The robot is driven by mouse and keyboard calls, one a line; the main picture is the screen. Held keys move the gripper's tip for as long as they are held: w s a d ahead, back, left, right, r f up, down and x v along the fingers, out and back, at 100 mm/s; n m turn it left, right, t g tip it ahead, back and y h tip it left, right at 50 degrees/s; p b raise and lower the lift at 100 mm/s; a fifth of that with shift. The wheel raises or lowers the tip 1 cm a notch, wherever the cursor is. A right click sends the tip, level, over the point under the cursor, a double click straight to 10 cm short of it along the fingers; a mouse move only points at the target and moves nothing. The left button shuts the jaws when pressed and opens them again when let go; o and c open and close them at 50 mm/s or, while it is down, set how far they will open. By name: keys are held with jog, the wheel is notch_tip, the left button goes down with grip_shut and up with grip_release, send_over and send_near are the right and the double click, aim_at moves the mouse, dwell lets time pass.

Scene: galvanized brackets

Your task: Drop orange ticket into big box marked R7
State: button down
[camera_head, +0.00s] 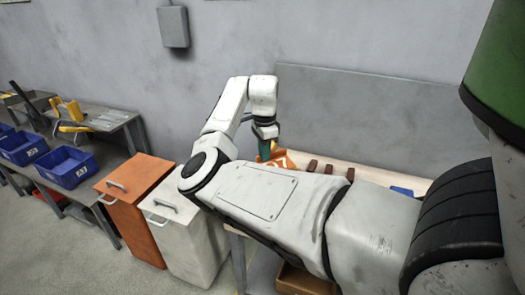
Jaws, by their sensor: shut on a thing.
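My gripper (265,150) points down over the pale bench behind my arm. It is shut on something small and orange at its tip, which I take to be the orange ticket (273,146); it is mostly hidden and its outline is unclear. A larger orange thing with white marks (286,161) lies just behind and to the right of the gripper. No R7 mark can be read in this view, so I cannot tell which box is the big one.
Brown blocks (312,165) and a blue item (402,191) are on the pale bench (375,175). A brown box (300,281) is below. An orange cabinet (134,212) and white cabinet (183,220) stand left. Blue bins (68,168) sit on the far-left grey table.

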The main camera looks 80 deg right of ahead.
notch_tip(320, 180, down, 5)
jog(key=b, duration=0.4)
jog(key=c, duration=1.2)
grip_release()
notch_tip(320, 180, up, 11)
jog(key=shift+f+b, duration=0.1)
jog(key=shift+b, duration=0.4)
